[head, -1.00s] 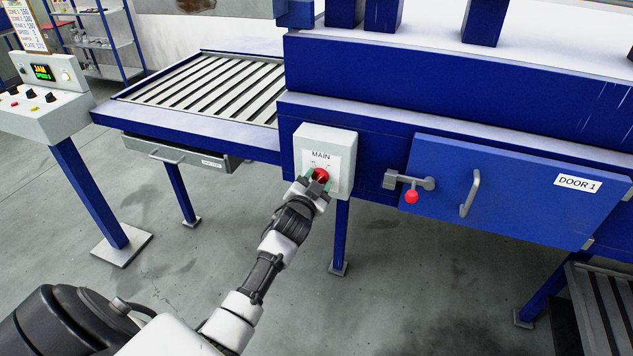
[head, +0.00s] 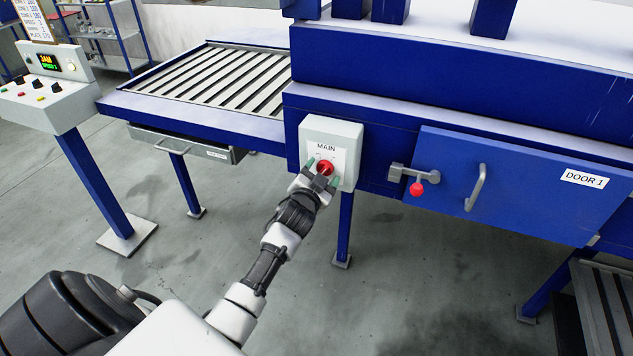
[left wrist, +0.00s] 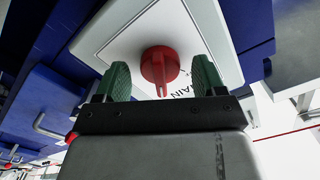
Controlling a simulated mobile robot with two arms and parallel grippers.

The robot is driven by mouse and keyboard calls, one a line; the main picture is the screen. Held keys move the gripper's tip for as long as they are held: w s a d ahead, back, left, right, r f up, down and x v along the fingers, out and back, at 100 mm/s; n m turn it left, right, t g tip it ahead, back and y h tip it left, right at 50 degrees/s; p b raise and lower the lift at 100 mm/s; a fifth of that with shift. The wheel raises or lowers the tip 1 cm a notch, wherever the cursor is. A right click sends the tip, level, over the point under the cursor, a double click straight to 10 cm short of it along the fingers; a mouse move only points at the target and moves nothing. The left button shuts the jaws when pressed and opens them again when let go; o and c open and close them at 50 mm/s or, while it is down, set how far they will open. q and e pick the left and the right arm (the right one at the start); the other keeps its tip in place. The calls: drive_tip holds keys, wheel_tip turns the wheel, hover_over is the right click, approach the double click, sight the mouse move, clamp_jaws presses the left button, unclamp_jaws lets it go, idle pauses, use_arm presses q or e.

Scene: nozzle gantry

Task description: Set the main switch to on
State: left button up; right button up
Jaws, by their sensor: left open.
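The main switch is a red rotary knob (head: 325,167) on a light grey box (head: 344,133) labelled MAIN, fixed to the front of the blue machine. In the left wrist view the red knob (left wrist: 160,66) has a raised grip bar pointing down in the picture. My left gripper (head: 322,173) is open in front of the box. Its green fingertips (left wrist: 165,80) stand on both sides of the knob, with a gap on each side. Whether they reach past the knob's face I cannot tell. The position marks beside the knob are too small to read. My right gripper is not in view.
DOOR 1 (head: 520,185), with a grey handle and a red-knobbed latch (head: 416,189), is right of the box. A slatted roller table (head: 215,80) and a drawer (head: 185,143) are to the left. A control panel (head: 40,100) stands at far left. The floor below is clear.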

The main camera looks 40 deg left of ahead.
use_arm(q)
drive_tip(key=b+v, duration=0.1)
drive_tip(key=v, duration=0.9)
drive_tip(key=shift+s, duration=0.25)
drive_tip(key=shift+d+f, duration=0.1)
